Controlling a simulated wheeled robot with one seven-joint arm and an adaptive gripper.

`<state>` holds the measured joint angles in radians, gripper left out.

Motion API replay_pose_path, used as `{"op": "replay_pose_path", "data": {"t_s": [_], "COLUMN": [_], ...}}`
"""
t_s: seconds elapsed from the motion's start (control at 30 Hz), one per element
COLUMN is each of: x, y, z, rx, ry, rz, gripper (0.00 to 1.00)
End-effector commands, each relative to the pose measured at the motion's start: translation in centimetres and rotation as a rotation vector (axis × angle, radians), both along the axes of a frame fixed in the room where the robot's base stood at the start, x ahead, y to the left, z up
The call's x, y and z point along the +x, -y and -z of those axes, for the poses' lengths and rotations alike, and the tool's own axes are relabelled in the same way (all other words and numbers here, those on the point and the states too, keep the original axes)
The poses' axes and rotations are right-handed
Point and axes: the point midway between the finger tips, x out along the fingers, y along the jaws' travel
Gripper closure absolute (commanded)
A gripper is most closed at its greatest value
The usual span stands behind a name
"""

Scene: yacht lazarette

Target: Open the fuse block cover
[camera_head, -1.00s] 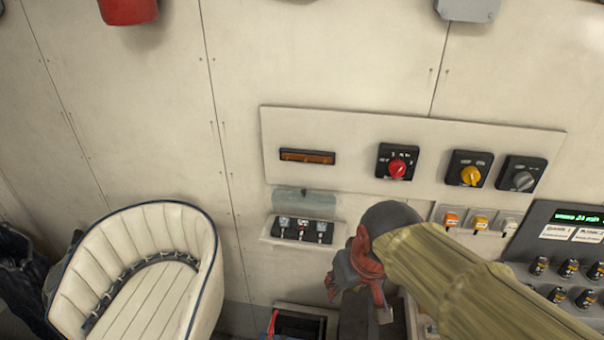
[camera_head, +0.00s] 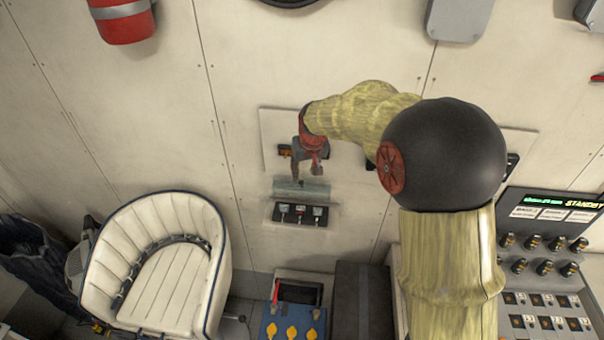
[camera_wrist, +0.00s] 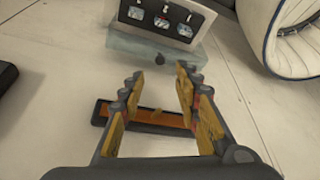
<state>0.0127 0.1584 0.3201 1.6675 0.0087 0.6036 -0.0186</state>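The fuse block (camera_head: 300,214) is a dark strip with several small pale parts, low on the wall panel. It also shows in the wrist view (camera_wrist: 163,20), upside down at the top. A translucent grey-green cover (camera_head: 302,190) lies along the block's upper edge; the wrist view shows it too (camera_wrist: 150,52). My gripper (camera_head: 307,175) points down at the wall just above the cover. In the wrist view my gripper (camera_wrist: 158,76) is open and empty, its fingertips near the cover, contact unclear.
An amber strip in a dark frame (camera_wrist: 145,117) is behind my fingers. A cream seat (camera_head: 155,275) stands at left. A dark box (camera_head: 361,300) and a blue unit with yellow knobs (camera_head: 290,328) are below. A control panel (camera_head: 548,238) is at right.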

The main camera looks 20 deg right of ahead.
Motion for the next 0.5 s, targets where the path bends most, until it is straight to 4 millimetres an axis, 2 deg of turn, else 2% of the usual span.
{"op": "replay_pose_path", "data": {"t_s": [0.5], "x": [2.6], "y": [0.0], "z": [6.1], "rx": [0.000], "ry": [-0.001], "rz": [0.000], "gripper": [0.67]}}
